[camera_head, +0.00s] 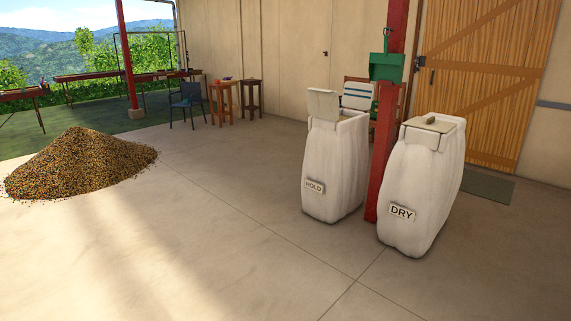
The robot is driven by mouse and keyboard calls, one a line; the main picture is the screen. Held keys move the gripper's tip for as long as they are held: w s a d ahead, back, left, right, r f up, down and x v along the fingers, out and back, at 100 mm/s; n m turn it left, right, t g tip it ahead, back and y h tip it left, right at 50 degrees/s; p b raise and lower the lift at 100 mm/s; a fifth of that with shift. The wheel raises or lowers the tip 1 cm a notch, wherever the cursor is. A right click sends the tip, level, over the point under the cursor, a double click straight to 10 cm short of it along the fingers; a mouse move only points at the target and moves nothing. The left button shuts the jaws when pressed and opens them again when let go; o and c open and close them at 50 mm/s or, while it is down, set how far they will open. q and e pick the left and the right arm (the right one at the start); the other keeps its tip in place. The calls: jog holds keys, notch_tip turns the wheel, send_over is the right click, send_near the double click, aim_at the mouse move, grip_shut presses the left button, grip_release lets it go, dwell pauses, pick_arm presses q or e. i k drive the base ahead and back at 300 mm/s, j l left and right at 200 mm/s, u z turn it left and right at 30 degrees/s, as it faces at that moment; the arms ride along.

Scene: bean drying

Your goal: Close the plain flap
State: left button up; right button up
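Two white sacks stand on the floor at the right. The left sack (335,180), labelled HOLD, has a plain pale flap (323,104) raised upright at its top left, so its mouth looks open. The right sack (425,185), labelled DRY, has its flap (422,137) lying down over the top front edge. The inside of the HOLD sack is mostly hidden. Neither of my grippers shows in this view.
A red post (386,150) with a green scoop (386,66) rises between the sacks. A bean pile (80,165) lies at the left. The floor in front is clear. A wooden door (500,80) is behind.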

aim_at(322, 102)
jog(key=i, duration=2.6)
jog(key=i+j+z, duration=0.1)
jog(key=i, duration=1.25)
jog(key=i+j, duration=0.1)
jog(key=i, duration=1.2)
jog(key=i+j+z, duration=0.15)
jog(key=i+z, duration=0.15)
jog(key=i, duration=0.2)
jog(key=i+j+z, duration=0.35)
jog(key=i, duration=0.2)
jog(key=i+j+z, duration=0.3)
jog(key=i, duration=0.15)
jog(key=z, duration=0.35)
jog(key=l+z, duration=0.15)
jog(key=z, duration=0.5)
jog(key=i+l, duration=0.05)
